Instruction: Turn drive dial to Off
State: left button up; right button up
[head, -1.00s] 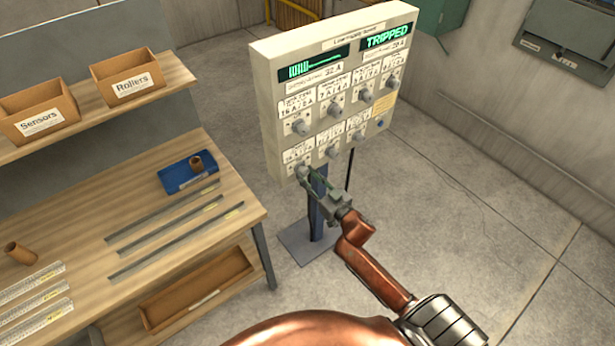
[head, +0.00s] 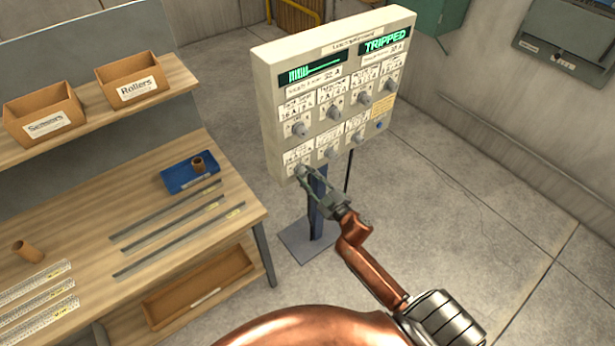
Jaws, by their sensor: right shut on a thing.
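A beige panel (head: 268,112) on a blue post carries several grey dials in two rows under labels. Its right display reads "TRIPPED" (head: 386,41). My right gripper (head: 304,175) is at the panel's lower left corner, shut on the lower-left dial (head: 301,169). The fingers partly hide that dial and its pointer setting. The dial labels are too small to read surely, so I cannot tell which one is the drive dial. My left gripper is not in view.
A wooden workbench (head: 150,215) on the left holds metal strips, a blue tray (head: 178,182) and a brown roll (head: 27,251). Boxes labelled Sensors (head: 45,113) and Rollers (head: 132,80) stand on its shelf. The floor right of the panel is clear.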

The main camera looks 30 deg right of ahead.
jog(key=shift+n, duration=0.6)
jog(key=o, duration=1.1)
jog(key=shift+o, duration=0.2)
jog(key=s+d, duration=0.1)
jog(key=s, duration=1.1)
